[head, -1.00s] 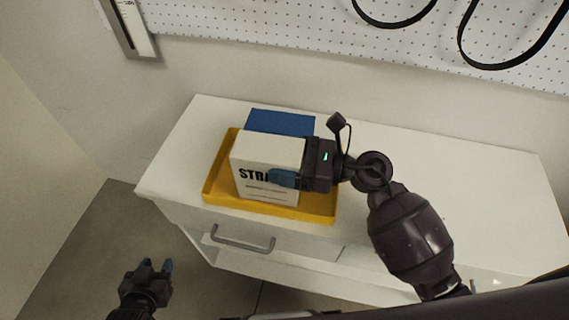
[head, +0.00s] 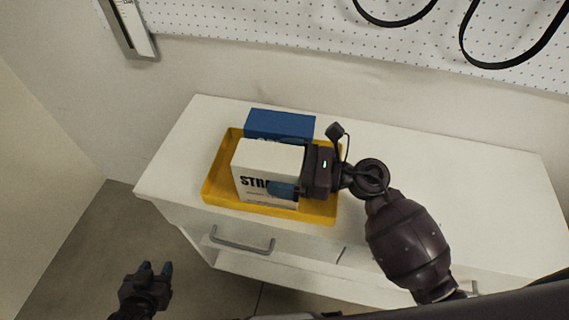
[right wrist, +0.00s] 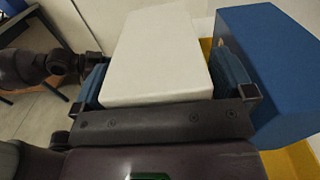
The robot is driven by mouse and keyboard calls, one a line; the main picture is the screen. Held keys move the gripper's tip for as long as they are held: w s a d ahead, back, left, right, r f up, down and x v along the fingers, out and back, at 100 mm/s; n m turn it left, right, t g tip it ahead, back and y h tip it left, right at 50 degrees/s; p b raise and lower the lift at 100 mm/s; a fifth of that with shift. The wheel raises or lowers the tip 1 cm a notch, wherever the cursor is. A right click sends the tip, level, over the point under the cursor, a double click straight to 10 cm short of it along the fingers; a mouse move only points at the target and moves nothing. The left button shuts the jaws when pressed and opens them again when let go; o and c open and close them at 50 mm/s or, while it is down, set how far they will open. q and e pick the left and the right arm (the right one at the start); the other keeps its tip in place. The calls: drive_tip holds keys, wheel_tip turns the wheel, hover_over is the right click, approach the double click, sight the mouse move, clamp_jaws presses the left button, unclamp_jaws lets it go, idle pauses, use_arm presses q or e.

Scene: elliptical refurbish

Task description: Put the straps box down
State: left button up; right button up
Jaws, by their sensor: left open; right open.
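The white straps box (head: 262,160), with black "STRA" lettering on its front, stands upright in the yellow tray (head: 222,198) on the white cabinet. My right gripper (head: 288,172) is at its right side, with its fingers around the box. In the right wrist view the box (right wrist: 155,55) lies between the two blue fingers (right wrist: 165,85), and the jaws are open. My left gripper (head: 154,270) is open and empty, low in front of the cabinet at the left.
A blue box (head: 280,124) stands in the tray right behind the straps box. The white cabinet top (head: 440,180) is clear to the right. A drawer handle (head: 241,241) juts from the cabinet front. A pegboard (head: 290,30) with black straps hangs on the wall.

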drive_tip(key=shift+r, duration=0.1)
drive_tip(key=shift+d+r, duration=0.1)
drive_tip(key=b+v, duration=0.1)
drive_tip(key=v, duration=1)
drive_tip(key=shift+s+d+b, duration=0.2)
drive_tip(key=shift+d+b, duration=0.15)
